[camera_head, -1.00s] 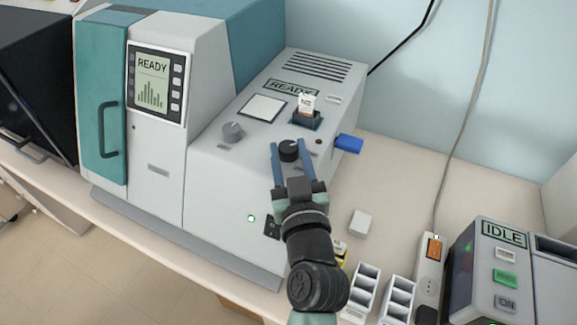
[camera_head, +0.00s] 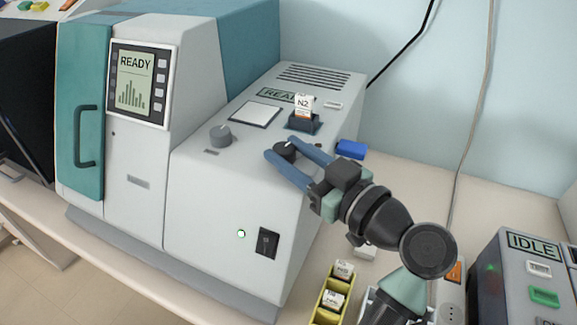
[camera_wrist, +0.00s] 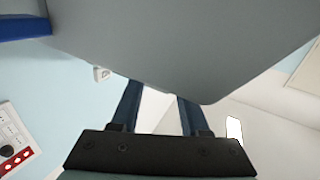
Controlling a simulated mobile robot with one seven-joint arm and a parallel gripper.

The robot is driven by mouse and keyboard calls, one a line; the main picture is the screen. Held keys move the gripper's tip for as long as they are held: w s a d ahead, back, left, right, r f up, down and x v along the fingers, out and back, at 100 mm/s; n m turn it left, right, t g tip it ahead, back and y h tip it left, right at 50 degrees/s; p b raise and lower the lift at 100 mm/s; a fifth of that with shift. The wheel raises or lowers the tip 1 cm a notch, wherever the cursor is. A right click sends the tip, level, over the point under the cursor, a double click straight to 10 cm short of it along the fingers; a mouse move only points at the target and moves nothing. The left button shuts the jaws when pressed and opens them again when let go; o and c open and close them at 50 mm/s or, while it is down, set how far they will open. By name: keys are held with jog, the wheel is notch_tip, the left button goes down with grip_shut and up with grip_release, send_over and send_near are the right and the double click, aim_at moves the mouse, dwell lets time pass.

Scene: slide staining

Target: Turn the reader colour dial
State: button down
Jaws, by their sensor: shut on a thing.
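A small black dial (camera_head: 285,151) with a white mark sits on the sloped top of the grey reader (camera_head: 210,215). My gripper (camera_head: 281,148) comes in from the lower right, with one blue finger on each side of the dial, shut on it. A second, grey dial (camera_head: 220,135) stands free to the left on the same panel. In the wrist view, both fingers (camera_wrist: 158,108) run upward and their tips are hidden behind a large plain grey surface. The dial cannot be made out there.
A slide labelled N2 (camera_head: 303,104) stands in a dark holder (camera_head: 304,124) just behind the dial. A blue tab (camera_head: 351,149) sticks out at the reader's right side. A yellow rack (camera_head: 330,298) with labelled items and a device marked IDLE (camera_head: 520,285) stand at the lower right.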

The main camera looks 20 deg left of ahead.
jog(key=shift+w+d+f+n+g+y+b, duration=0.1)
jog(key=shift+n+g+y+b, duration=0.25)
jog(key=shift+n+g+b, duration=0.45)
jog(key=shift+w+n+g+y+b, duration=0.1)
jog(key=shift+n+g+y+b, duration=0.35)
jog(key=shift+g, duration=0.55)
jog(key=shift+n+g, duration=0.25)
jog(key=shift+g, duration=0.15)
jog(key=shift+c, duration=2)
grip_release()
jog(key=b+v, duration=0.3)
jog(key=v, duration=1)
